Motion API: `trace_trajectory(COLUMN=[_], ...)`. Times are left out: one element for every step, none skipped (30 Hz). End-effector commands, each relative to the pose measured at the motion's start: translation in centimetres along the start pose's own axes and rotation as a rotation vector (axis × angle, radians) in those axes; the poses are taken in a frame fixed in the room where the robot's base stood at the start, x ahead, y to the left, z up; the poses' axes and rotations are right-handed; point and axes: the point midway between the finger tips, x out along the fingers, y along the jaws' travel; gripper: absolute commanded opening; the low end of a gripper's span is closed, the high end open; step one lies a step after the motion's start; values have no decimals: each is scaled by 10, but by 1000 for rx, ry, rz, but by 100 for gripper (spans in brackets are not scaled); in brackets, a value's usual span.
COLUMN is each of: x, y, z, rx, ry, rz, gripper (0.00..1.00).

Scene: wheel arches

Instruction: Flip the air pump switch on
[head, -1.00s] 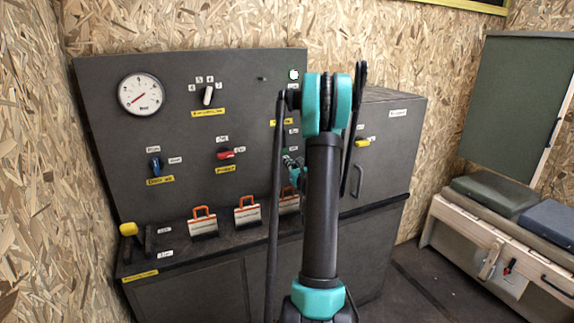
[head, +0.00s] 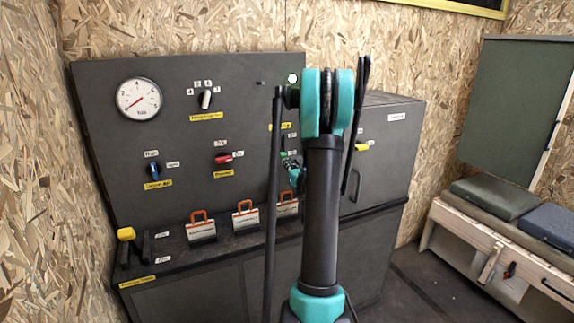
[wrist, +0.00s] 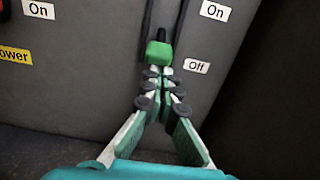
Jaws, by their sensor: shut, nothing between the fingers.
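A green-handled switch (wrist: 159,53) sits on the dark panel in the wrist view, between black vertical lines. An "Off" label (wrist: 197,67) is beside and slightly below its handle, and an "On" label (wrist: 215,10) is higher up. I take it for the air pump switch; its yellow name label (head: 291,126) is partly hidden by my arm in the head view. My gripper (wrist: 161,77) is shut and empty, its fingertips just below the green handle. I cannot tell whether they touch it. My gripper is small and partly hidden in the head view (head: 294,170).
A red power switch (head: 224,158), a blue switch (head: 154,171), a black-and-white selector (head: 206,99) and a round gauge (head: 138,98) are on the panel to the left. Orange-handled items (head: 201,228) stand on the ledge below. A cabinet (head: 385,140) adjoins at the right.

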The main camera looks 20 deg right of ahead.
Motion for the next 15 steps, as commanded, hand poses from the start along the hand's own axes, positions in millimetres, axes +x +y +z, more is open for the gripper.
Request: trace_trajectory(x=[-1,-1,-1,-1,-2,-2,-2,-2,-3,-3,-3,-4,-5,-5,-6], y=[0,0,0,0,0,0,0,0,0,0,0,0,0,0,0], z=[1,1,2,2,2,3,3,4,5,6,6,8,9,10,12], rx=[0,1,0,0,0,0,0,0,0,0,-1,-1,0,0,-1], ry=[5,9,14,18,22,28,34,40,50,58,69,84,96,110,131], rz=[0,0,0,0,0,0,0,0,0,0,0,0,0,0,0], gripper=[0,0,0,0,0,0,0,0,0,0,0,0,0,0,0])
